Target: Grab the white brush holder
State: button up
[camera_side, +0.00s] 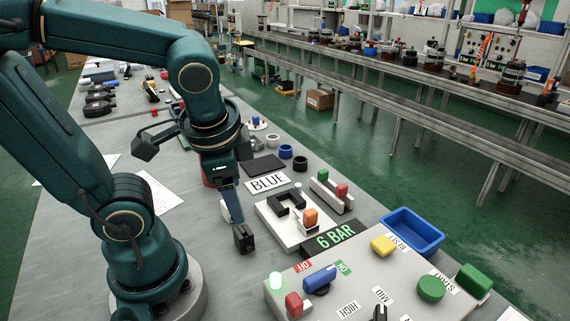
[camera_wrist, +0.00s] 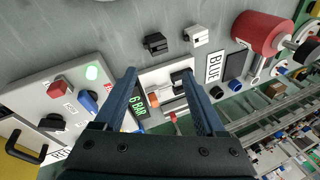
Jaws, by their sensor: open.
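The white brush holder (camera_wrist: 196,36), a small pale block with a dark mark on its face, lies on the grey bench near the top middle of the wrist view. In the side view my gripper (camera_side: 235,214) points down close to the black block.
A white fixture plate (camera_side: 274,224) with a black U-shaped part (camera_side: 284,200) and an orange piece (camera_side: 310,217) stands beside the blocks. A control panel (camera_side: 340,292) with raised knobs and a blue bin (camera_side: 411,232) stand nearby. A BLUE label (camera_side: 267,183) lies beyond the plate.

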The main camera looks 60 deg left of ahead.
aim_at(225, 212)
jog(key=w+a+f+m+g+y, duration=0.1)
jog(key=m+y, duration=0.1)
jog(key=a+f+m+g+y, duration=0.1)
jog(key=a+f+m+y, duration=0.1)
jog(key=w+a+f+m+g+y, duration=0.1)
jog(key=a+m+g+y, duration=0.1)
jog(key=m, duration=0.1)
jog(key=shift+w+a+f, duration=0.1)
jog(key=shift+w+f, duration=0.1)
jog(key=shift+w, duration=0.1)
jog(key=f+m+y, duration=0.1)
jog(key=m, duration=0.1)
jog(key=w+f+m+y, duration=0.1)
jog(key=f+m, duration=0.1)
jog(key=f+m+y, duration=0.1)
jog(key=f+y, duration=0.1)
jog(key=shift+w+a+f+m, duration=0.1)
jog(key=shift+w+a+m, duration=0.15)
jog(key=shift+m, duration=0.15)
jog(key=shift+s+d+f+m, duration=0.1)
jog(key=shift+s+f+m, duration=0.2)
jog(key=shift+f, duration=0.2)
jog(key=shift+x, duration=2.5)
grip_shut()
